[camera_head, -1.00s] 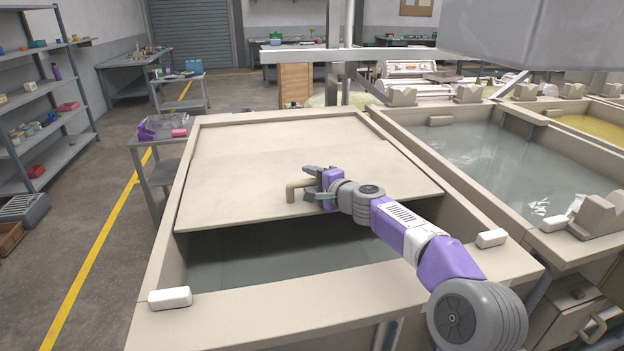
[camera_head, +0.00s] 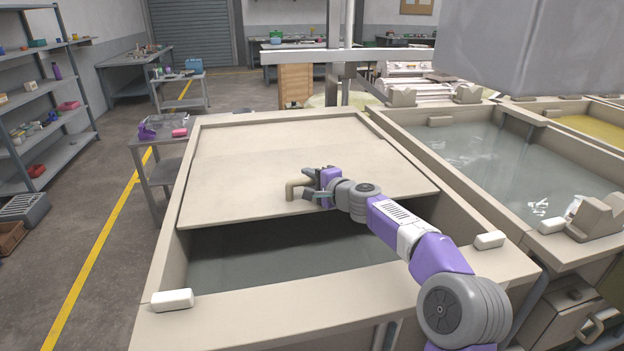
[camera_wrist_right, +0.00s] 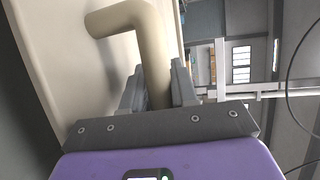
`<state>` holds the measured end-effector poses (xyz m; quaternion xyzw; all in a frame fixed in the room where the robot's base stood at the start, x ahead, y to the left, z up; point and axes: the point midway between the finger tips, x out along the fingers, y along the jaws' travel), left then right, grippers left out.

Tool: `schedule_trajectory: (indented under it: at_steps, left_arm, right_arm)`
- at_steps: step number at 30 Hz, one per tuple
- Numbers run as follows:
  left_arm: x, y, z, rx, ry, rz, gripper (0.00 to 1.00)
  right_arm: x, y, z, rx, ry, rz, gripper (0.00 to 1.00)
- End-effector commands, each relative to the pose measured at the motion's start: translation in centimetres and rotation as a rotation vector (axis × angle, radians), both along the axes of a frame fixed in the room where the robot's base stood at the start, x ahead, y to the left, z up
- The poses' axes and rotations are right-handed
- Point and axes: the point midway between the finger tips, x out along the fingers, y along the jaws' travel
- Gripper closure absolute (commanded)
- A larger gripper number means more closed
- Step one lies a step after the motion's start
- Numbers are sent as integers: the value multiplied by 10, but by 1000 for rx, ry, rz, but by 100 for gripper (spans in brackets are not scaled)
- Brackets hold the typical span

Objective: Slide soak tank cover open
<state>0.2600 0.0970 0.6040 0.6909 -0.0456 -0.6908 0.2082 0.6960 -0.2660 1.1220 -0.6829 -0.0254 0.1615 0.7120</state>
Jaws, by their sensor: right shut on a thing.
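The soak tank cover (camera_head: 270,170) is a flat beige panel lying over the far part of the soak tank (camera_head: 163,262). A strip of grey liquid (camera_head: 290,252) shows open along the near side. A bent beige handle (camera_head: 291,190) stands at the cover's near edge. My right gripper (camera_head: 312,187) is at this handle, its fingers shut around the bar. The right wrist view also shows the handle (camera_wrist_right: 152,50) between the two fingers (camera_wrist_right: 157,88). My left gripper is not in view.
White blocks (camera_head: 172,300) (camera_head: 489,240) sit on the tank's near corners. A second tank (camera_head: 480,150) with grey liquid stands to the right, and a large grey box-like body (camera_head: 530,45) hangs above it. A small side table (camera_head: 158,150) stands at the left.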

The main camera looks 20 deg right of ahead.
Motion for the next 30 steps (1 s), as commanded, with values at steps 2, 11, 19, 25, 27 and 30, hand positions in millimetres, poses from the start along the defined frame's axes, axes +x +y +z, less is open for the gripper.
schedule_trajectory:
  at_steps: [2,11,19,25,27,30]
  left_arm:
    - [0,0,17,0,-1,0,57]
    - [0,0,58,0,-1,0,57]
    - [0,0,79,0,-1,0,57]
    - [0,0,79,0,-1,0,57]
    - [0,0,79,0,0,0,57]
    - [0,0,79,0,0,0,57]
  right_arm:
    - [15,-2,7,1,-1,0,100]
    - [56,-7,8,1,-3,0,100]
    - [76,-10,5,1,-5,-2,100]
    - [78,-10,3,0,-5,-2,100]
    - [78,-11,3,0,-5,-3,100]
    - [78,-11,3,0,-5,-3,100]
